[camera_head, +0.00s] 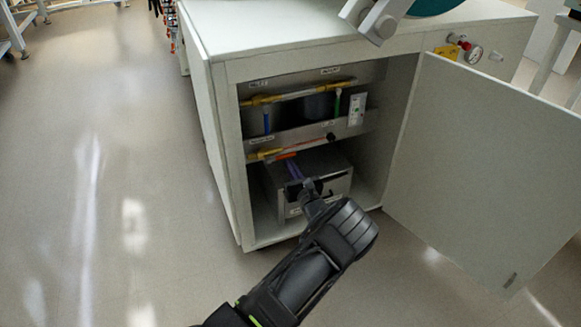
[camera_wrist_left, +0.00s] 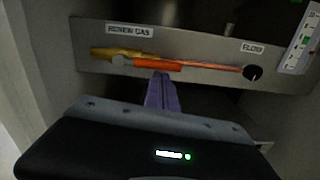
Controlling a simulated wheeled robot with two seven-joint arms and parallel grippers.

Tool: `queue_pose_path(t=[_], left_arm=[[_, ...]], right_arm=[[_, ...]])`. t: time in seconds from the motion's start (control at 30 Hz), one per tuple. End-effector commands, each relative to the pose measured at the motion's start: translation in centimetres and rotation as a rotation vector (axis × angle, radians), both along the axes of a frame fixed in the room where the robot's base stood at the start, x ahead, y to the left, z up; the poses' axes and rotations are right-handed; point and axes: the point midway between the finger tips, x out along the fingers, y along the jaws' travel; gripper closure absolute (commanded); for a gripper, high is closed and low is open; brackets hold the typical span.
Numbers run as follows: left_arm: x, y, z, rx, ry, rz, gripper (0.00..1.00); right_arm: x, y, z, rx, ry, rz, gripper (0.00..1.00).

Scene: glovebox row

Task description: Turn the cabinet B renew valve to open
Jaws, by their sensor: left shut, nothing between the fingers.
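The renew valve has an orange lever (camera_wrist_left: 155,65) under the label "RENEW GAS" (camera_wrist_left: 130,31) in the left wrist view. The lever lies nearly level, along the line of the yellow pipe fitting (camera_wrist_left: 112,53). It also shows as a small orange piece in the head view (camera_head: 285,156), inside the open cabinet (camera_head: 228,150). My left gripper (camera_head: 292,166) reaches into the cabinet, shut and empty. Its purple fingers (camera_wrist_left: 161,90) point at the lever from just below; I cannot tell whether they touch it. My right gripper is not in view.
A black flow knob (camera_wrist_left: 252,73) sits right of the lever. Above are blue (camera_head: 267,121) and green (camera_head: 337,102) levers. A metal box (camera_head: 335,187) stands on the cabinet floor. The open door (camera_head: 485,165) stands at the right. The floor at left is clear.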

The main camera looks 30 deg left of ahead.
Motion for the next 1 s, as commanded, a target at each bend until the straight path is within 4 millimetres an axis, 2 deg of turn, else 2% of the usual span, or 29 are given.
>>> queue_pose_path(t=[0.17,0.27,0.4,0.43,0.47,0.63,0.8,1.0], left_arm=[[-0.1,-0.2,-0.8,0.0,0.0,0.0,1.0],[-0.2,-0.6,-2.0,0.0,0.001,0.002,1.0],[-0.5,-1.5,-4.7,0.0,0.001,0.004,1.0],[-0.6,-1.9,-4.6,-0.001,0.0,0.004,1.0],[-1.0,-2.6,-3.7,-0.001,0.002,0.002,1.0],[-3.3,-5.8,-3.7,0.001,0.003,0.002,1.0],[-5.2,-8.4,-4.1,-0.001,0.002,0.004,1.0],[-6.1,-9.7,-4.4,0.0,0.001,0.006,1.0]], right_arm=[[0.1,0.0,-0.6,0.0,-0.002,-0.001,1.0],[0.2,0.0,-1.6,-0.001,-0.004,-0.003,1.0],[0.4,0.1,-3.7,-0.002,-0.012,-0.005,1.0],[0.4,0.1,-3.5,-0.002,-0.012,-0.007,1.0],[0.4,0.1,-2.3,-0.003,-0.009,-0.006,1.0],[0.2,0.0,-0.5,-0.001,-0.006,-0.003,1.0],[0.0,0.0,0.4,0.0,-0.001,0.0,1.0],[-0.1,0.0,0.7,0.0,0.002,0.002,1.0]])
